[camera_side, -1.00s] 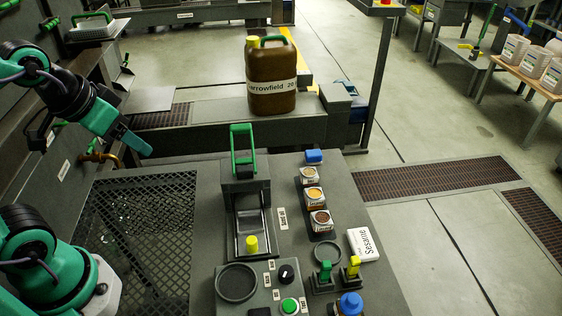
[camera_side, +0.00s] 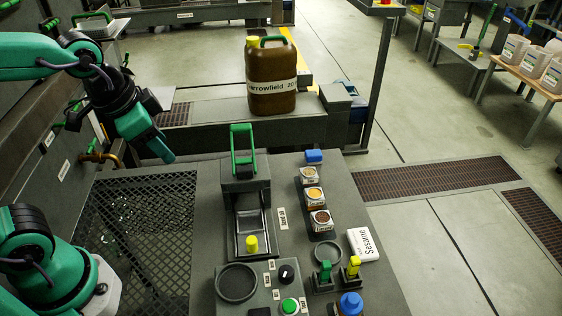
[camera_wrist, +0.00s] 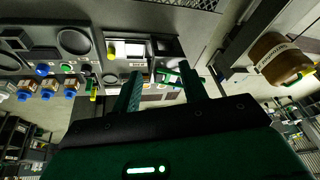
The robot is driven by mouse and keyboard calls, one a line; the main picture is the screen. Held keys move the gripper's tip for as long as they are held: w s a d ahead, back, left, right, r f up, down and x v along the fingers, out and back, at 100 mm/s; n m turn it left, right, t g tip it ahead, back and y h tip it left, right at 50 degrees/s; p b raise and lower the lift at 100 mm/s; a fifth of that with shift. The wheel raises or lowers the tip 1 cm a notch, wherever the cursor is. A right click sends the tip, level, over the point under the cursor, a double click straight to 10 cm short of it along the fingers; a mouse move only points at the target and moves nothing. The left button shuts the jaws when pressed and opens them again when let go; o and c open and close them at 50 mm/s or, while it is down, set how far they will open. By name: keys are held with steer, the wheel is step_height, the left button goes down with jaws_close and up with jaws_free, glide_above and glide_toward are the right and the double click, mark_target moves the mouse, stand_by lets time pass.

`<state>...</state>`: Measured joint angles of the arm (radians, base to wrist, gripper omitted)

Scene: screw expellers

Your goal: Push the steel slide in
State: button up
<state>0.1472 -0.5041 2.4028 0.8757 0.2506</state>
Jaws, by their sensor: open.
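The steel slide (camera_side: 250,221) is a shallow metal drawer on the grey bench, sticking out toward the front of its dark housing. A yellow knob (camera_side: 251,243) stands at its near end. A green lever handle (camera_side: 243,150) rises upright above the housing. In the wrist view the slide (camera_wrist: 163,48) and its yellow knob (camera_wrist: 112,50) show beyond the fingers. My gripper (camera_side: 163,153) is in the air to the upper left of the slide, well apart from it. In the wrist view my gripper (camera_wrist: 160,88) has its two green fingers apart with nothing between them.
A control panel with a round dish (camera_side: 237,283), black knob and green button (camera_side: 289,306) lies in front of the slide. Several sample cups (camera_side: 312,196) stand to its right. A brown jerrycan (camera_side: 271,78) stands behind. Mesh grating (camera_side: 140,240) lies left.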

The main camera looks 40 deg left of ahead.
steer(key=w+d+f+m+g, duration=0.35)
steer(key=d+f+m, duration=0.3)
steer(key=d, duration=0.25)
steer(key=m, duration=0.7)
glide_above(251, 239)
steer(key=shift+g+y, duration=0.3)
steer(key=shift+g, duration=0.05)
step_height(251, 239, down, 7)
steer(key=shift+d+r, duration=0.1)
steer(key=shift+r, duration=0.05)
steer(key=shift+f, duration=3.9)
jaws_close()
